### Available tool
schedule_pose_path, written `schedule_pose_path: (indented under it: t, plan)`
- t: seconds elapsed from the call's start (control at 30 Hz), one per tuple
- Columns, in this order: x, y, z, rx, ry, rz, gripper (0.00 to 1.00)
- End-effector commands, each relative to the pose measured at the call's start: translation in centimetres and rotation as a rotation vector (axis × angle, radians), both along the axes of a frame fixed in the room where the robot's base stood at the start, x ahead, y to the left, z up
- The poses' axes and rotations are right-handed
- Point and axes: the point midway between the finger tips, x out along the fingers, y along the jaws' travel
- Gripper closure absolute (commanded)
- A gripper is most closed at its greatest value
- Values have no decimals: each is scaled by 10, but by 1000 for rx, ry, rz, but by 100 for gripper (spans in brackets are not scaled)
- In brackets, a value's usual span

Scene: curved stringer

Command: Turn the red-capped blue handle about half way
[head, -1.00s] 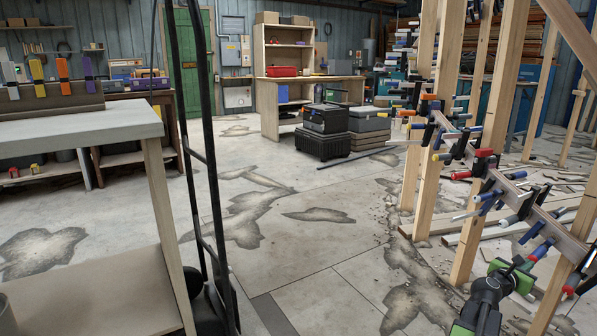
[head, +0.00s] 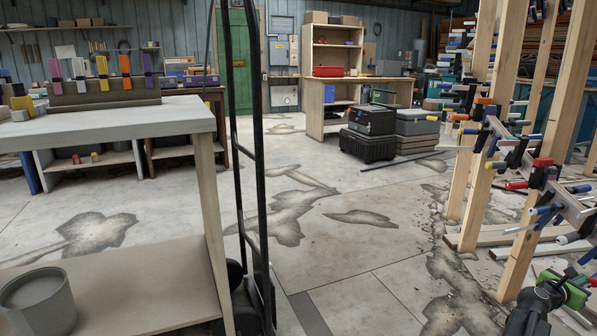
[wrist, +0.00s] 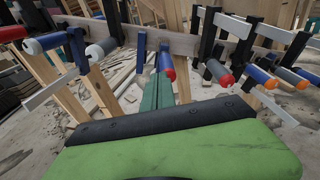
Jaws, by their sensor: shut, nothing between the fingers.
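A blue handle with a red cap (wrist: 167,66) is in the middle of the wrist view, on a clamp fixed to the curved wooden strip. My gripper (wrist: 158,88) has its dark green fingers closed together with nothing between them. Their tips are right beside the red cap; I cannot tell whether they touch it. In the head view my gripper (head: 570,280) is at the lower right corner, and a blue handle (head: 588,258) shows just above it at the picture edge. Its cap is not clear there.
Wooden posts (head: 535,190) support the strip.

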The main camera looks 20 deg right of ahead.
Motion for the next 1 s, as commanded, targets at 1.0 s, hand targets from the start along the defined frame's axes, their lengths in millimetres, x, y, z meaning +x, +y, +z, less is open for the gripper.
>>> schedule_pose_path:
  t: [1.0]
  plan:
    - [0, -34, 4, 1, -1, 0, 100]
